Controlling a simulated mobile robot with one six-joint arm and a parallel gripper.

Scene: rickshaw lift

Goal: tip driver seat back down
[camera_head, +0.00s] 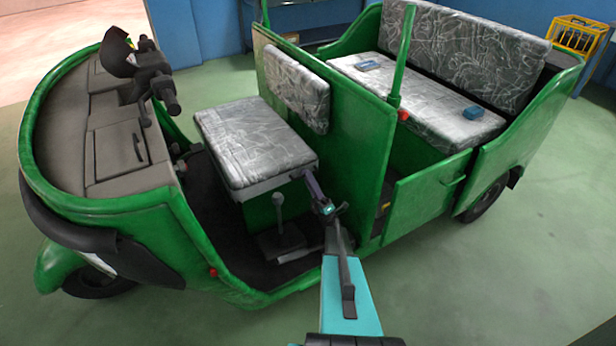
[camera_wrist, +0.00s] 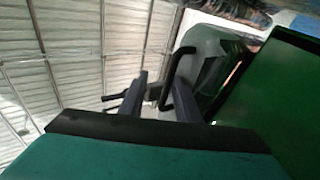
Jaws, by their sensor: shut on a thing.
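The driver seat (camera_head: 250,142) has a silver patterned cushion on a dark rim, above a green seat box (camera_head: 262,212). It looks near level; I cannot tell whether a small gap stays under it. Its separate backrest (camera_head: 296,88) is fixed upright on the green partition behind. My gripper (camera_head: 312,184) is at the seat's near rear corner, beside the rim. In the wrist view my gripper (camera_wrist: 160,88) shows its two dark fingers by a black bent handle (camera_wrist: 178,72), shut on it. The exact contact is hard to make out.
The partition (camera_head: 350,150) stands close to the right of my arm. A floor lever (camera_head: 280,212) rises before the seat box. Handlebars (camera_head: 152,75) are at the left. The passenger bench (camera_head: 430,105) carries two blue items.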

